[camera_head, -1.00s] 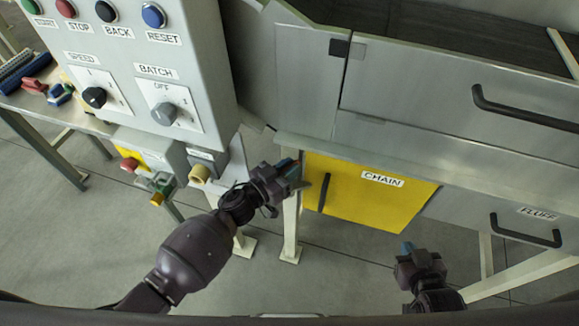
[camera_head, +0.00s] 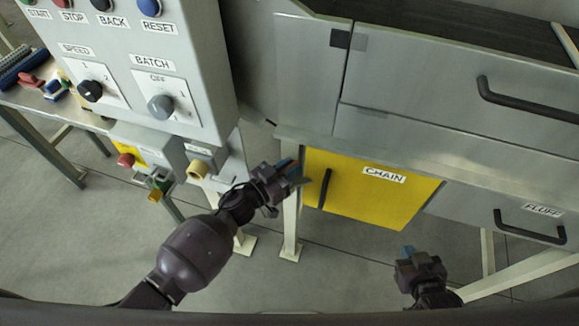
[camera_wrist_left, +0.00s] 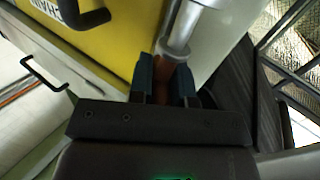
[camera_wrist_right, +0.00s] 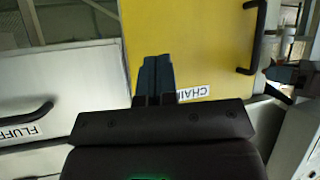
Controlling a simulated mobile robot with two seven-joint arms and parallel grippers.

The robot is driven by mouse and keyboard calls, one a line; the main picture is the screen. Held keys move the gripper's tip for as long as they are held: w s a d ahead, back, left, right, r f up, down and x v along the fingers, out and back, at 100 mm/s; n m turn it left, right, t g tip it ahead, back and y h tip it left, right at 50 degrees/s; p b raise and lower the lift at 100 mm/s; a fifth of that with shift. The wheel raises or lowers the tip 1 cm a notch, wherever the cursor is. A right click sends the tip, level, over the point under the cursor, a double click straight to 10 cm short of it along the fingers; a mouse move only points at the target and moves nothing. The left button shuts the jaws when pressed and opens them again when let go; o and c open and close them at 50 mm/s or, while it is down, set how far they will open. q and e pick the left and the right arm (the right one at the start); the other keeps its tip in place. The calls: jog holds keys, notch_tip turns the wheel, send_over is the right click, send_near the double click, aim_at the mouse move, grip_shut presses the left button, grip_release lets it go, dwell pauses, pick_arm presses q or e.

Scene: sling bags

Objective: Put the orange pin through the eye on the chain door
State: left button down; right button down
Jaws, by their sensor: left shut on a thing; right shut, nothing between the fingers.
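The yellow chain door (camera_head: 372,205), labelled CHAIN, is closed below the machine's front, with a dark upright handle (camera_head: 325,188) at its left. My left gripper (camera_head: 292,172) is just left of this door, by the frame's leg. In the left wrist view, the gripper (camera_wrist_left: 162,82) is shut on the orange pin (camera_wrist_left: 162,72), which looks dark orange-brown between the fingers. A pale metal cylinder with a collar (camera_wrist_left: 178,42) lies just beyond the fingertips. I cannot tell whether the pin is in an eye. My right gripper (camera_head: 408,253) is shut and empty, below the door; its fingers also show in the right wrist view (camera_wrist_right: 157,78).
A grey control box (camera_head: 140,60) with knobs stands at the left, above a small unit with a red button (camera_head: 126,160). A FLUFF drawer (camera_head: 510,215) with a dark handle is right of the door. The floor (camera_head: 330,275) between my arms is clear.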

pick_arm(q)
jog(key=shift+f+b, duration=0.35)
jog(key=shift+f, duration=0.2)
pick_arm(e)
jog(key=shift+w, duration=0.5)
pick_arm(q)
jog(key=shift+f, duration=0.15)
pick_arm(e)
jog(key=shift+f, duration=0.2)
pick_arm(q)
jog(key=shift+f+b, duration=0.4)
jog(key=shift+f, duration=0.2)
pick_arm(e)
jog(key=shift+s+f, duration=0.65)
jog(key=shift+f, duration=0.25)
pick_arm(q)
jog(key=shift+f, duration=0.15)
pick_arm(e)
jog(key=shift+w, duration=0.1)
pick_arm(q)
jog(key=c, duration=1.5)
grip_release()
jog(key=o, duration=0.5)
pick_arm(e)
jog(key=shift+w+a+r, duration=0.1)
jog(key=shift+w+r, duration=0.15)
jog(key=shift+w, duration=0.15)
pick_arm(q)
jog(key=shift+a, duration=0.1)
